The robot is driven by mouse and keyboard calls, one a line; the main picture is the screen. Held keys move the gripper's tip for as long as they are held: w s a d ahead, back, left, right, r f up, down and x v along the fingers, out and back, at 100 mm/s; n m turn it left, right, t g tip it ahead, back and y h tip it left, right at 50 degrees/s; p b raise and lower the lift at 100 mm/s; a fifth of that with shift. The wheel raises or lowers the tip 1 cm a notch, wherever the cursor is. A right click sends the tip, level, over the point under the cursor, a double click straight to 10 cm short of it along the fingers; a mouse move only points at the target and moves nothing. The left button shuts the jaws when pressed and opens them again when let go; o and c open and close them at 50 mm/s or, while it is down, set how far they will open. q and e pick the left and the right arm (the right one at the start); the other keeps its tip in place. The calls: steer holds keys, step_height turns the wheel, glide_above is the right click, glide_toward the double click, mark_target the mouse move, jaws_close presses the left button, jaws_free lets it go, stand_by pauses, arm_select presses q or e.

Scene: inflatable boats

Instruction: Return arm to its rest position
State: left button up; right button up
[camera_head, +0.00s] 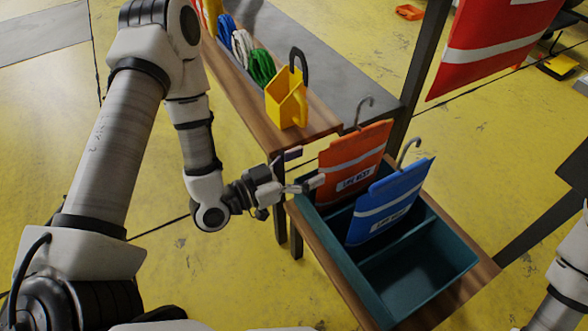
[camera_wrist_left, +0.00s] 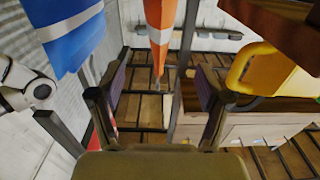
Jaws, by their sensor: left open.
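My left gripper (camera_head: 299,169) is open and empty, just left of the orange life vest (camera_head: 352,162) in the head view. The vest hangs from a grey hook over the teal bin (camera_head: 418,272); its lower edge is partly hidden. A blue life vest (camera_head: 390,205) with its own hook stands in front of it, tilted, over the same bin. The left wrist view shows the open fingers (camera_wrist_left: 160,95), with the orange vest (camera_wrist_left: 160,28) beyond the gap and the blue vest (camera_wrist_left: 65,35) at upper left. My right arm shows only at the right edge; its gripper is out of view.
A wooden bench (camera_head: 232,75) at the back holds a yellow box (camera_head: 285,103) with a black hook and blue, white and green rope coils (camera_head: 261,66). A dark post (camera_head: 424,60) stands behind the vests. Yellow floor (camera_head: 180,265) is free on the left.

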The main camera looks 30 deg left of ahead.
arm_select(q)
steer(key=shift+v, duration=1.8)
steer(key=s+d+f+g+y, duration=0.2)
steer(key=s+f+g, duration=0.15)
steer(key=f, duration=0.55)
steer(key=s+d+f+g+y, duration=0.25)
steer(key=f+g, duration=0.25)
steer(key=f, duration=0.4)
steer(key=s+a+f+n+g+y, duration=0.3)
steer(key=s+a+f+n, duration=0.1)
steer(key=s, duration=0.3)
steer(key=s+a+f+n+g+y, duration=0.2)
steer(key=s+a+f+n+g, duration=0.15)
steer(key=s, duration=0.25)
step_height(320, 180, up, 35)
steer(key=p, duration=3.4)
steer(key=shift+w+a+p, duration=0.15)
steer(key=shift+a+p, duration=0.15)
steer(key=shift+a, duration=0.05)
